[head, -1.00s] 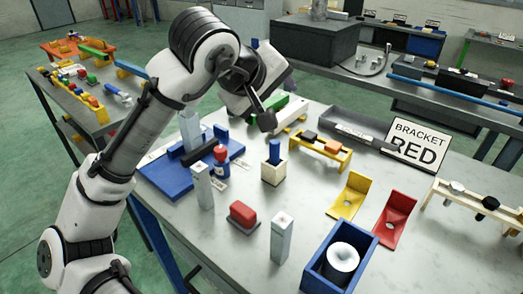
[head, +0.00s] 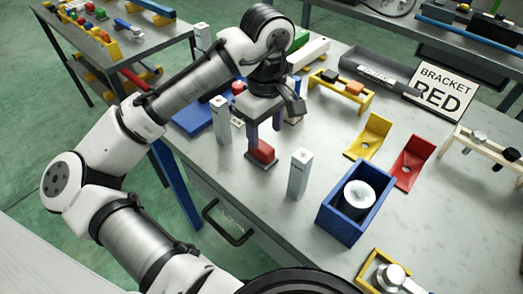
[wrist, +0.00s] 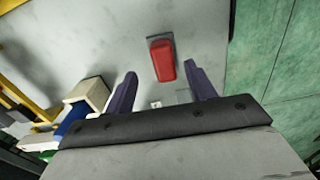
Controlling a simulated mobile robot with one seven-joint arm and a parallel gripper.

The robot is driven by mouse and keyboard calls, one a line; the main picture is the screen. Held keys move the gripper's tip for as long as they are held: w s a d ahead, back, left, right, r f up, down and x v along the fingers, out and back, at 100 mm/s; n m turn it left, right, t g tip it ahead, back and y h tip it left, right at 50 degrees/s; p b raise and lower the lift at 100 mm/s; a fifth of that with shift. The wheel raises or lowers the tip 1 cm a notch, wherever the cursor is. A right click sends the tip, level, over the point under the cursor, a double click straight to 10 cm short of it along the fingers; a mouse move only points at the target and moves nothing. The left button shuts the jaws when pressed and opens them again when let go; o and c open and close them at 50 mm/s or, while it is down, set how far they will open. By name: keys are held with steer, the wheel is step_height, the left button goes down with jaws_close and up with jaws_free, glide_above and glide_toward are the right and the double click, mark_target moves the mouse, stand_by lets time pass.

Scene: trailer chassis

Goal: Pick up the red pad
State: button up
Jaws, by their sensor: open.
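The red pad (head: 262,152) is a small red block on a dark base, lying on the grey table between two pale upright posts. My gripper (head: 264,135) points down over it, with its dark fingers apart. In the wrist view the red pad (wrist: 163,60) shows in the gap between the open fingertips (wrist: 160,72), a little ahead of them, and nothing is held. Whether the fingertips reach down beside the pad is unclear. In the head view the fingers hide part of the pad's upper side.
Pale posts stand left (head: 222,120) and right (head: 299,174) of the pad. A blue box (head: 336,222) with a white round piece is to the right. A yellow bracket (head: 370,138), a red bracket (head: 415,163) and a sign reading BRACKET RED (head: 440,92) stand farther right.

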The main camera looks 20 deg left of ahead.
mark_target(261, 145)
steer(key=f, duration=0.2)
steer(key=a+f+p, duration=0.1)
steer(key=f, duration=0.1)
steer(key=shift+s+f, duration=0.1)
steer(key=shift+f, duration=0.65)
steer(key=shift+c, duration=0.3)
steer(key=c, duration=1.1)
steer(key=shift+r, duration=0.1)
step_height(261, 145, up, 20)
steer(key=shift+f, duration=0.1)
